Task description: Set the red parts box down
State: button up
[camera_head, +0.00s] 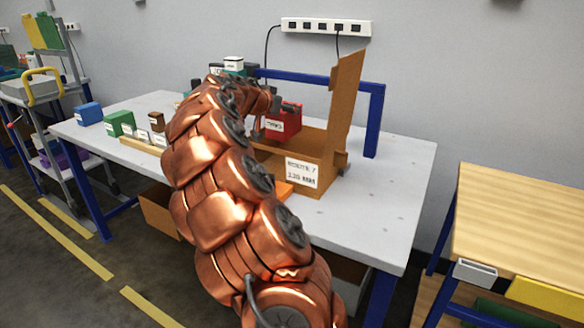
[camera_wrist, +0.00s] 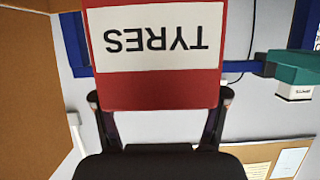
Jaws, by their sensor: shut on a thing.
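The red parts box (camera_head: 285,124) has a white label, which reads TYRES upside down in the wrist view (camera_wrist: 160,88). My gripper (camera_head: 281,106) is shut on it, with one finger at each side in the wrist view. The red box is at the open top of a brown cardboard box (camera_head: 324,172) on the white table (camera_head: 393,190). Its lower part meets the cardboard rim in the picture; I cannot tell whether it is inside, touching or above. My copper arm hides part of the cardboard box and table.
A tall cardboard flap (camera_head: 346,100) stands up at the right of the opening. A blue frame (camera_head: 374,118) rises behind. Blue (camera_head: 88,113) and green (camera_head: 119,123) boxes stand at the table's left. The table's right end is clear.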

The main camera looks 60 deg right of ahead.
aim_at(284, 140)
notch_tip(284, 140, down, 9)
jog(key=shift+f, duration=0.15)
dwell(0.4)
jog(key=shift+f+b, duration=0.65)
jog(key=shift+b, duration=0.65)
jog(key=shift+s, duration=0.1)
